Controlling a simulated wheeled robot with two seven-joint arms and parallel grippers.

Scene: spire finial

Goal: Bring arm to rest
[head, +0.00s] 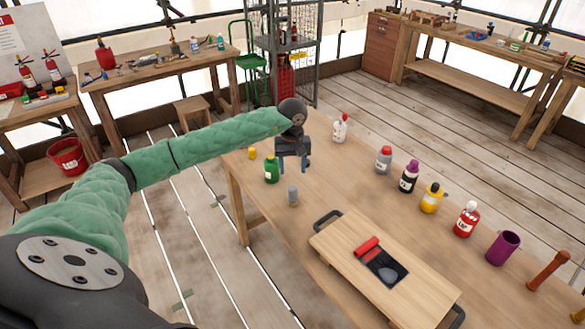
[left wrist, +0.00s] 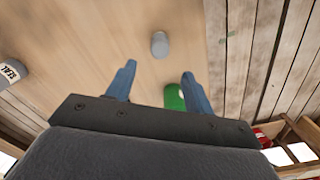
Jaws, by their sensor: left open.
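My left arm (head: 200,146), in a green sleeve, reaches from the left over the wooden table (head: 330,180). My left gripper (head: 293,167) is open and empty above the table's far left end, its blue fingers pointing down. A small grey cylinder (head: 292,196) stands nearer me on the table. My right gripper is not in view.
A wooden board (head: 350,246) with black handles carries a red-handled tool (head: 367,246) and a dark plate. Several bottles and a purple cup (head: 502,248) line the table's far right edge. A small yellow item (head: 252,153) stands at the left corner. Plank floor lies left of the table.

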